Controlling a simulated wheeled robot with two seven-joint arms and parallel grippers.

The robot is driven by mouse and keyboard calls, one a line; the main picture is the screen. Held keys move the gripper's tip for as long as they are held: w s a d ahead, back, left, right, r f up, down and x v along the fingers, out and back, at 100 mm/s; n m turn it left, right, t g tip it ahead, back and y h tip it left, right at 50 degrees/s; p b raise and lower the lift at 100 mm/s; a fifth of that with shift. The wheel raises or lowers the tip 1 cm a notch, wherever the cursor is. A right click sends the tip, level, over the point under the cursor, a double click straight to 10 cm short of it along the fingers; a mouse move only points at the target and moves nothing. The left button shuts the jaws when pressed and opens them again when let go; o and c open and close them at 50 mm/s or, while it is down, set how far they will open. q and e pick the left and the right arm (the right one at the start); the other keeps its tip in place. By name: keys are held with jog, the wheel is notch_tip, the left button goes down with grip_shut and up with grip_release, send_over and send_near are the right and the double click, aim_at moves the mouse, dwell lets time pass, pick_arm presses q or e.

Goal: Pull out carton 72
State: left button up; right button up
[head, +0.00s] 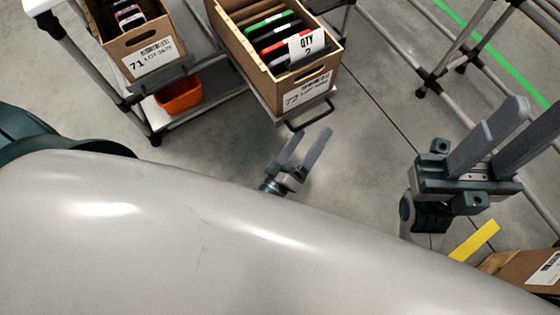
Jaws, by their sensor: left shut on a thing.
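Carton 72 (289,87) is an open brown box at the top centre, tilted, with its numbered label on the near face. It holds several thin items and a white "QTY 2" card (306,43). A dark handle loop (316,116) sticks out below its near face, at the shelf front. My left gripper (314,131) is at this handle, its tips at the bar; the exact contact is hard to see. My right gripper (522,120) is at the right, larger in view, fingers apart and nothing between them. My pale arm hides the lower picture.
Carton 71 (151,60) stands on the rack at the left. An orange bin (180,96) sits on a lower shelf below it. Another carton (528,268) is at the bottom right. Pipe racking (440,75) stands at the upper right. Floor between is clear.

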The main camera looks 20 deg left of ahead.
pick_arm(q)
jog(key=shift+s+a+r, duration=0.1)
jog(key=shift+s+r, duration=0.25)
jog(key=shift+s, duration=0.15)
jog(key=shift+c, duration=0.2)
jog(key=shift+s+a, duration=0.1)
jog(key=shift+s, duration=0.15)
jog(key=c, duration=0.8)
jog(key=shift+s+a, duration=0.1)
jog(key=shift+s, duration=0.2)
jog(key=c, duration=0.4)
jog(key=shift+a+f+v, duration=0.15)
jog(key=shift+f+v, duration=0.1)
jog(key=shift+v, duration=1.4)
jog(key=shift+a+f+v, duration=0.15)
jog(key=shift+f+v, duration=0.15)
jog(key=shift+v, duration=1.3)
jog(key=shift+a+f+v, duration=0.15)
jog(key=shift+f+v, duration=0.1)
jog(key=shift+v, duration=1.4)
jog(key=shift+w, duration=0.2)
jog(key=shift+p, duration=0.3)
